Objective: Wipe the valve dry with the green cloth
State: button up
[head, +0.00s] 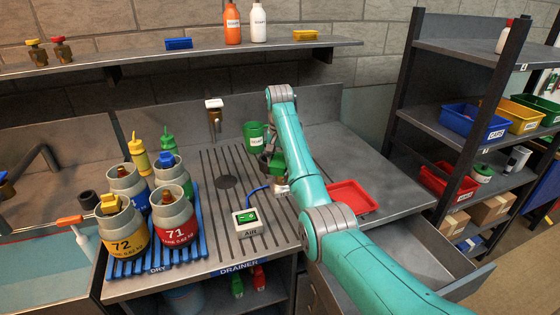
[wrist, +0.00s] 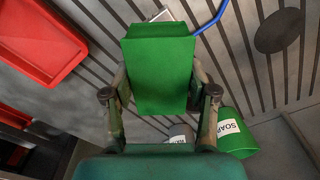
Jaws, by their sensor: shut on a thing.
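My gripper (head: 277,170) is over the ribbed drainer, shut on a green block-shaped piece (head: 278,160) that looks like the folded green cloth. In the wrist view the green cloth (wrist: 158,68) sits between the two fingers of my gripper (wrist: 160,100). Brass valves with a yellow handle (head: 37,53) and a red handle (head: 62,50) stand on the wall shelf. I cannot tell which valve is meant.
A green soap bucket (head: 254,137) stands close behind my gripper. An AIR box (head: 246,224) with a blue hose is in front. A red tray (head: 352,197) lies at right. Numbered cylinders (head: 122,230) fill a blue rack at left. The drainer's middle (head: 222,205) is free.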

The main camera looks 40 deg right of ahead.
jog(key=shift+f, duration=0.25)
jog(key=shift+w+d+r, duration=0.1)
jog(key=shift+w+d, duration=0.45)
jog(key=shift+d, duration=0.15)
jog(key=shift+s+a, duration=0.55)
jog(key=shift+a, duration=0.15)
jog(key=shift+d, duration=0.1)
jog(key=shift+w+d+f, duration=0.25)
jog(key=shift+w+d, duration=0.25)
jog(key=shift+d, duration=0.1)
jog(key=shift+a, duration=0.1)
jog(key=shift+s+a, duration=0.6)
